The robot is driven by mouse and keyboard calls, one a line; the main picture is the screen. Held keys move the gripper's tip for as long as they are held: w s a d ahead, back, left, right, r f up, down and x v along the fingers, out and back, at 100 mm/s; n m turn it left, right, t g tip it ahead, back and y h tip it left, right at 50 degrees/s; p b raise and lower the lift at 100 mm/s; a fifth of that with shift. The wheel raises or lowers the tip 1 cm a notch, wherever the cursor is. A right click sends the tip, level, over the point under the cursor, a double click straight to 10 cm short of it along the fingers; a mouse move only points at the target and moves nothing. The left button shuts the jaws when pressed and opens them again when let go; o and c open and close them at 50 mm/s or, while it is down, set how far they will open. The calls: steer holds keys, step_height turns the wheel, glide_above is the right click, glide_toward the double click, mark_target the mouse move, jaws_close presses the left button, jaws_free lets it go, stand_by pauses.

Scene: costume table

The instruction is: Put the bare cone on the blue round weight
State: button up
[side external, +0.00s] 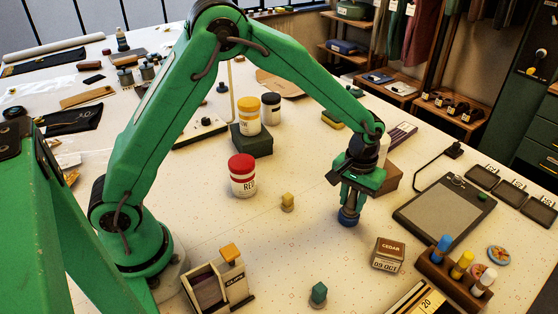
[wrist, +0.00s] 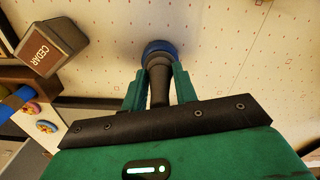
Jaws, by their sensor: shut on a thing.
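My gripper (side external: 350,198) points down at the right of the table in the side view. In the wrist view its green fingers (wrist: 157,76) are shut on a dark, tapered bare cone (wrist: 159,92). The blue round weight (wrist: 159,46) shows at the cone's far end, and in the side view it is the blue disc (side external: 348,218) right below the fingers. The cone's far end meets the weight in the picture; I cannot tell whether it rests on it or is just above. The fingers hide most of the cone in the side view.
A CEDAR box (side external: 388,254) stands close in front to the right. A brown box (side external: 388,176) is just behind my gripper. A tablet-like pad (side external: 445,210) and a rack of coloured tubes (side external: 452,275) lie right.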

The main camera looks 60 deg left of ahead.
steer(key=shift+f, duration=0.1)
steer(key=o, duration=0.9)
steer(key=shift+o, duration=0.2)
step_height(320, 180, up, 11)
steer(key=shift+r, duration=0.6)
steer(key=shift+r, duration=0.1)
